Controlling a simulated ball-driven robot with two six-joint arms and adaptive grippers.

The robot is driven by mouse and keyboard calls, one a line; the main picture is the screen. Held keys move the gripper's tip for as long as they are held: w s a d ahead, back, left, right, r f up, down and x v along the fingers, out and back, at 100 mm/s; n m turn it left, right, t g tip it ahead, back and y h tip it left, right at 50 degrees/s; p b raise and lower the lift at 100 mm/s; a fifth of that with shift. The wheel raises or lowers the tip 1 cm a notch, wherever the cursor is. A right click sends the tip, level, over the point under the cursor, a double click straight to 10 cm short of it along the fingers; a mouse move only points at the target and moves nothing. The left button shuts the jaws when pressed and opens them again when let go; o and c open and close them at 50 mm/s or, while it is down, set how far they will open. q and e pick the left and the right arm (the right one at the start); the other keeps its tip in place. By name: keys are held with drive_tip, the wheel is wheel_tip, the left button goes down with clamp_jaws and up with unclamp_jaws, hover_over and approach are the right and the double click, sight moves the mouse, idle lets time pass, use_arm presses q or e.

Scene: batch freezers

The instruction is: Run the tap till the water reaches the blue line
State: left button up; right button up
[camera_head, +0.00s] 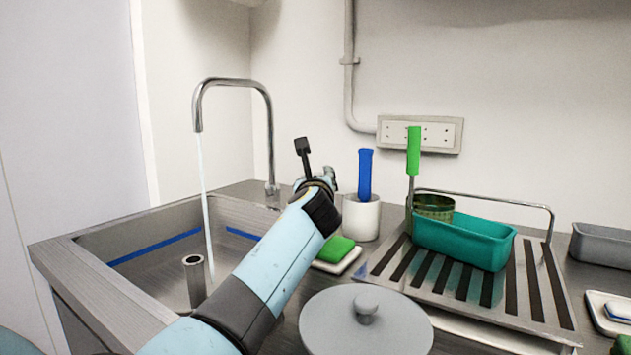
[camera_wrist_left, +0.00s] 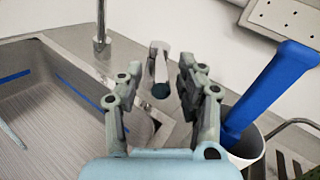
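The tap (camera_head: 262,92) is running; a thin stream of water (camera_head: 205,205) falls into the steel sink (camera_head: 110,305). The blue line (camera_head: 155,247) runs along the sink walls and is uncovered where I see it. I cannot make out the water surface clearly. A standpipe (camera_head: 194,280) rises in the sink. My left gripper (camera_head: 318,182) is over the counter right of the tap. In the left wrist view its fingers (camera_wrist_left: 160,82) are apart, with a silver, dark-ended piece (camera_wrist_left: 159,62), perhaps the tap's lever, showing between them; contact is unclear. My right gripper is out of view.
A white cup (camera_head: 361,217) with a blue-handled tool (camera_head: 365,174) stands just right of the gripper. A green sponge (camera_head: 336,249), a grey round lid (camera_head: 366,330) and a drying rack (camera_head: 470,295) with a teal tub (camera_head: 463,242) crowd the counter.

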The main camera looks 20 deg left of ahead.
use_arm(q)
drive_tip(key=shift+r, duration=0.1)
wheel_tip(320, 180, up, 10)
drive_tip(key=shift+f, duration=0.1)
idle(0.3)
